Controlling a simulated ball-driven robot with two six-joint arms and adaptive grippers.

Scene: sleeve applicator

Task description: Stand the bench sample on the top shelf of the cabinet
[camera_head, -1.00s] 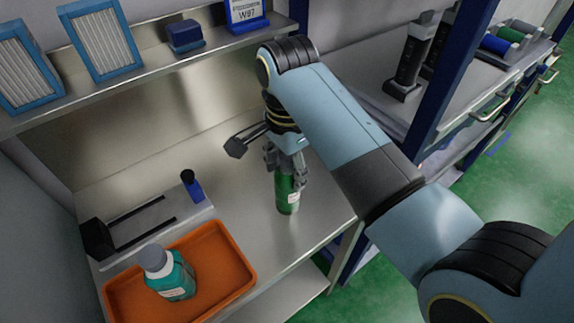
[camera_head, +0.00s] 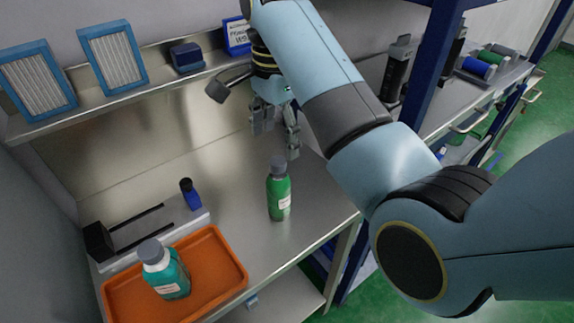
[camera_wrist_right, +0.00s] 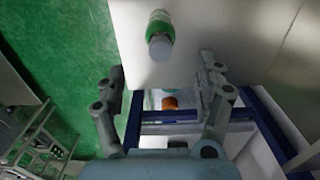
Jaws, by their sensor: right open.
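A green bottle (camera_head: 279,195) with a grey cap and a pale label stands upright on the steel bench (camera_head: 235,225), near its front right edge. It also shows in the right wrist view (camera_wrist_right: 160,27), cap towards the camera. My right gripper (camera_head: 277,142) is open and empty, above and behind the bottle, apart from it. In the right wrist view the spread fingers (camera_wrist_right: 163,72) have nothing between them. A teal bottle (camera_head: 171,281) with a grey cap stands in an orange tray (camera_head: 232,268) at the front left. My left gripper is out of view.
A blue post (camera_head: 424,75) rises at right.

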